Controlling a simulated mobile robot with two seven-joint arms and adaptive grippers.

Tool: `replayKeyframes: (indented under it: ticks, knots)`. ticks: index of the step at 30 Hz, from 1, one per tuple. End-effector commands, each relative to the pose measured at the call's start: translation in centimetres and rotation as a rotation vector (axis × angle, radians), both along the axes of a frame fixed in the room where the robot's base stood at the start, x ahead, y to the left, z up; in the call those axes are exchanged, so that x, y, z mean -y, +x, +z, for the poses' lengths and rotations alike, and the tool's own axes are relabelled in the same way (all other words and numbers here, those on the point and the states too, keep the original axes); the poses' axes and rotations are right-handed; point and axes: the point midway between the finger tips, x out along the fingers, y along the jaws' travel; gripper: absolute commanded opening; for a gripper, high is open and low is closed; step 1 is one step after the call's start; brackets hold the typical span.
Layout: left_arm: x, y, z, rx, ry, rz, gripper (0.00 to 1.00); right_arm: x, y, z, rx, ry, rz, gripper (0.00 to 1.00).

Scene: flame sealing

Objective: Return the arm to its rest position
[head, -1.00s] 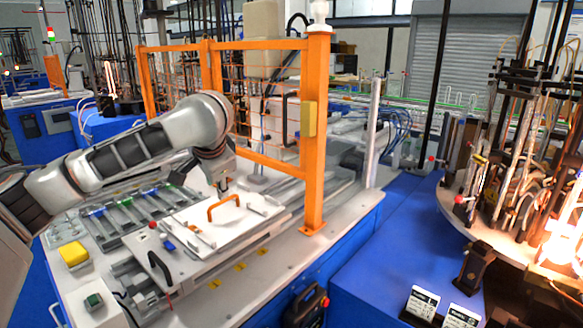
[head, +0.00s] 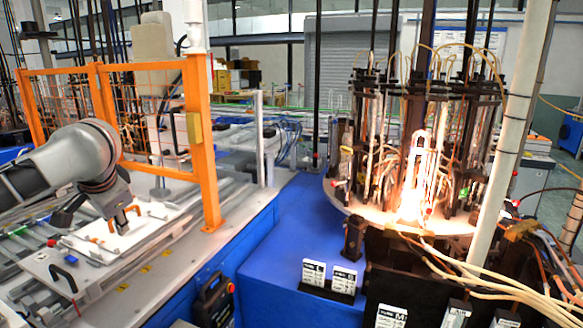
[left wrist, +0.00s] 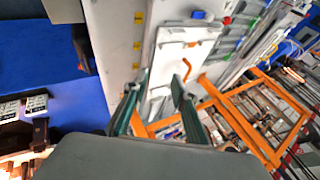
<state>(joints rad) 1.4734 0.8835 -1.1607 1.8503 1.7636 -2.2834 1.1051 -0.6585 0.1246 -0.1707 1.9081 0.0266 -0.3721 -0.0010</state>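My left gripper (head: 92,222) is above the white work panel (head: 150,222) on the machine bench at the left of the head view. Its two fingers are spread, with nothing between them. The panel carries an orange handle (head: 101,241), just below the gripper and partly hidden. In the left wrist view the open fingers (left wrist: 158,80) frame the white panel (left wrist: 172,62), and the orange handle (left wrist: 186,70) lies just beyond the right fingertip, apart from it. My right gripper is not in view.
An orange guard frame (head: 203,150) stands close behind and right of my left arm. A turntable rig with a bright flame (head: 415,180) is at right. Labelled cards (head: 314,272) stand on the blue surface (head: 275,255), whose middle is clear.

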Motion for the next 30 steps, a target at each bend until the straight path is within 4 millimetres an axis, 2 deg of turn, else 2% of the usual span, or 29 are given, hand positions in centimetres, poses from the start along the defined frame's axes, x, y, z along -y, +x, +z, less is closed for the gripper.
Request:
replayKeyframes:
  ticks: [2,3,8,11,16,24,30]
  knots:
    - [0.4,0.1,-0.6,-0.005,-0.005,-0.006,0.27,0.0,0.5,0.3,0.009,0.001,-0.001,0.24]
    - [1.3,0.2,-1.8,-0.012,-0.021,-0.023,0.27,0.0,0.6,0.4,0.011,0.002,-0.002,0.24]
    - [4.7,0.8,-5.8,-0.022,-0.085,-0.08,0.27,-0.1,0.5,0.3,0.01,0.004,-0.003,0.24]
    - [7.0,1.0,-8.5,-0.027,-0.132,-0.118,0.27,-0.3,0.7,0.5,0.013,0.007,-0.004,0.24]
    - [12.0,0.8,-14.4,-0.033,-0.245,-0.192,0.27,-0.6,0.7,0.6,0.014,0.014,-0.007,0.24]
    - [20.4,-1.2,-23.8,0.0,-0.471,-0.286,0.27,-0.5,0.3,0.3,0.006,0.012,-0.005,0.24]
    - [24.5,-3.8,-29.5,0.057,-0.618,-0.305,0.27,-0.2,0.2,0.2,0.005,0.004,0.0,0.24]
